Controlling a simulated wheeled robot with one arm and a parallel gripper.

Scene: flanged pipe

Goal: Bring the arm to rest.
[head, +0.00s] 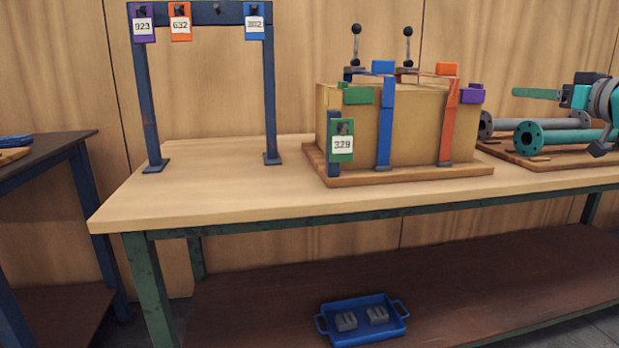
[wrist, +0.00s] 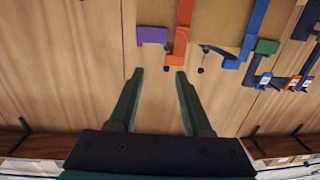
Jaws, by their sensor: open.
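A blue frame (head: 146,95) with purple, orange and blue tags stands at the workbench's (head: 230,195) left. Flanged pipes (head: 560,138) lie at the right. A blue tray (head: 350,338) with two grey blocks sits on the lower shelf. The bench front is clear.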

